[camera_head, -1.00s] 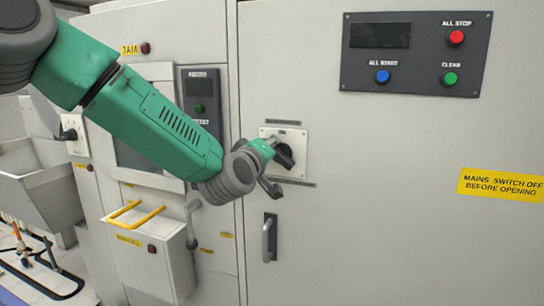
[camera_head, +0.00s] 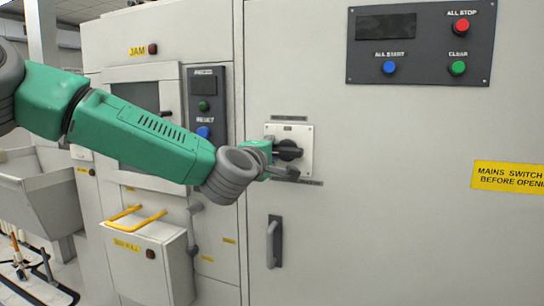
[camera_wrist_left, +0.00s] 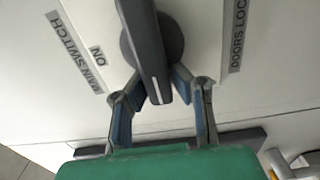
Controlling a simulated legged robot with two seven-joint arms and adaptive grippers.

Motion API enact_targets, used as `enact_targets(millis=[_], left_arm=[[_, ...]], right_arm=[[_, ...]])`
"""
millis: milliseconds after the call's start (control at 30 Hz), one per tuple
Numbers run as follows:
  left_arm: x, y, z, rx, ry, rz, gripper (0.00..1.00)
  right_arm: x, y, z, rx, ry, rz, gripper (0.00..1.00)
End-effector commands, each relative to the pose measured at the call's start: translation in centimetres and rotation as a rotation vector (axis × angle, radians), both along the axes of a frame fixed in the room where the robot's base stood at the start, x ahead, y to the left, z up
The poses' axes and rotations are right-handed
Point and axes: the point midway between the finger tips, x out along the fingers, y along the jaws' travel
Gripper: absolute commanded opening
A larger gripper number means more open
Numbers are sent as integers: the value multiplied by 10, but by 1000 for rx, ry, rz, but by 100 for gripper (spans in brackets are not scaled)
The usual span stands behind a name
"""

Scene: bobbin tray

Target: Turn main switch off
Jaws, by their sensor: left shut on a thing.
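The main switch (camera_head: 291,150) is a black rotary knob on a pale square plate on the grey cabinet door. My left gripper (camera_head: 283,160) reaches it from the left and partly hides it. In the left wrist view the knob's dark bar handle (camera_wrist_left: 150,45), with a white line at its end, lies between the two fingers of my left gripper (camera_wrist_left: 160,78). The fingers are closed on the handle. The labels "MAIN SWITCH" (camera_wrist_left: 78,60) and "ON" (camera_wrist_left: 98,55) show beside it. My right gripper is out of view.
A door handle (camera_head: 274,243) is below the switch. A button panel (camera_head: 420,45) is at the upper right, and a yellow warning label (camera_head: 508,176) is at the right. A box with yellow rails (camera_head: 140,245) projects at the lower left.

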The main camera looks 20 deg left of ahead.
Motion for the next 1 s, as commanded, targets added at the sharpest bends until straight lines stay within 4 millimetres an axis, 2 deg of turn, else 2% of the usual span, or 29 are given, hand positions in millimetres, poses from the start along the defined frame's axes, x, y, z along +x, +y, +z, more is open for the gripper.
enact_targets(millis=[33,500,533,567,600,867,1000], left_arm=[[-2,-4,-10,-2,19,-11,0],[-2,-4,-10,-12,19,-11,0],[-1,-4,-10,-12,19,-11,25],[-1,-4,-9,-12,19,-11,36],[-1,-4,-8,-12,17,-10,38],[-2,0,-4,-16,7,-6,38],[-11,0,-3,-17,8,-6,38]], right_arm=[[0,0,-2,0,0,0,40],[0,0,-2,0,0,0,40],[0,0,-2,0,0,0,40],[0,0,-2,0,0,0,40],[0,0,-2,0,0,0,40],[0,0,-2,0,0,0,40],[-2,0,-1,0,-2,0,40]])
